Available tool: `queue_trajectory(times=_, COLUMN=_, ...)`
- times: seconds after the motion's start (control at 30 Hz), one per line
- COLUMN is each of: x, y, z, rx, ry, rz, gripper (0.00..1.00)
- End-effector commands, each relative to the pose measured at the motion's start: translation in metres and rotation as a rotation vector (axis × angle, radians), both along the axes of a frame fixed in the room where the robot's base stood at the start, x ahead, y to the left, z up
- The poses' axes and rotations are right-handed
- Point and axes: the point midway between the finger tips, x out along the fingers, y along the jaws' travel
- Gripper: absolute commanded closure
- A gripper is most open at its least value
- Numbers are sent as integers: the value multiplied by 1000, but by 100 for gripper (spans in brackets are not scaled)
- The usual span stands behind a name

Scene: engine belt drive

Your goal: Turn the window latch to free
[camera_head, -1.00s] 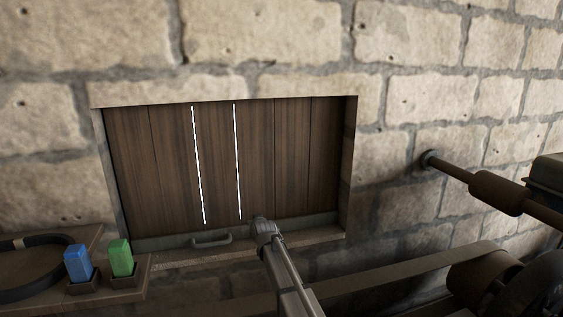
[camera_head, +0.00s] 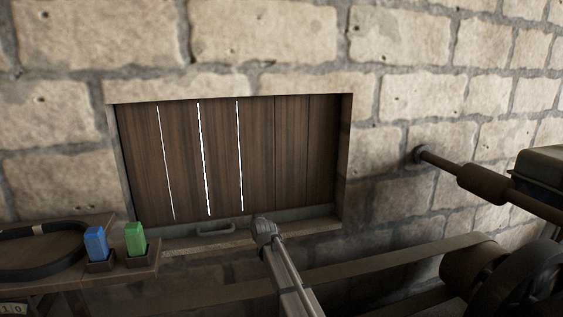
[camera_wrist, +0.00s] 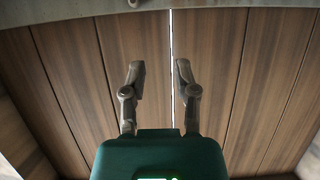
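The window is closed by dark wooden shutter boards (camera_head: 255,150) with thin bright gaps between some of them. A grey bar-shaped handle (camera_head: 215,229) sits at the bottom rail; I cannot tell whether it is the latch. No other latch shows clearly in the head view, where my arm covers part of the rail. In the wrist view my gripper (camera_wrist: 158,75) has its two fingers spread, with nothing between them, in front of the boards. A pale rail (camera_wrist: 70,12) crosses the top there, with a small dark piece (camera_wrist: 133,3) at its edge, cut off by the frame.
A wooden shelf (camera_head: 60,225) at lower left holds a blue block (camera_head: 96,243), a green block (camera_head: 135,239) and a black belt (camera_head: 45,265). A belt (camera_head: 395,264) and dark wheel machinery (camera_head: 535,280) fill the lower right. A rod (camera_head: 480,183) meets the stone wall.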

Motion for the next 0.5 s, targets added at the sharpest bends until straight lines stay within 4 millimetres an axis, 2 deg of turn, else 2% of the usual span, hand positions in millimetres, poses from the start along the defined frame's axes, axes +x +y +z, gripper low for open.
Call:
queue_trajectory(times=0.1, x=0, y=0, z=0, rx=0, ry=0, rz=0, gripper=61)
queue_trajectory(times=0.5, x=-33, y=-39, z=-33, rx=-34, ry=117, rz=-31, gripper=61)
